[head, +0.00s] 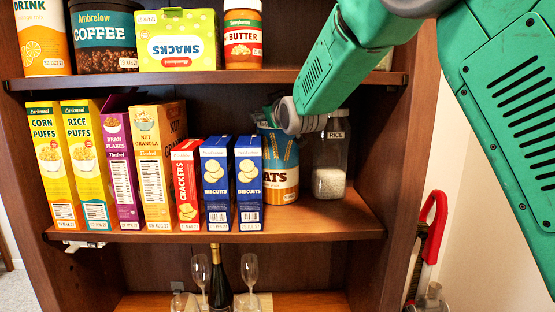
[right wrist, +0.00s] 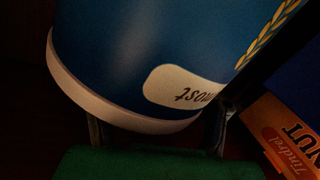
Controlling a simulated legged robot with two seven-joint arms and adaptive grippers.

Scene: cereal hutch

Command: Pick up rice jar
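The rice jar (head: 331,165) is a clear jar labelled RICE, partly filled with white grains. It stands upright on the middle shelf, right of the blue oats canister (head: 283,185). My right arm crosses in front of the jar's upper left. My right gripper (head: 268,116) is at the top of the oats canister, left of the jar. In the right wrist view, the canister (right wrist: 130,60) fills the space close ahead. The fingers (right wrist: 158,128) are spread apart near its pale rim, with their tips partly hidden. The jar cannot be made out there. My left gripper is out of view.
Two blue biscuit boxes (head: 249,185), a red crackers box (head: 187,190) and several cereal boxes stand left of the canister. The upper shelf (head: 190,77) passes above. A bottle (head: 220,280) and glasses stand below. The cabinet's side wall is right of the jar.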

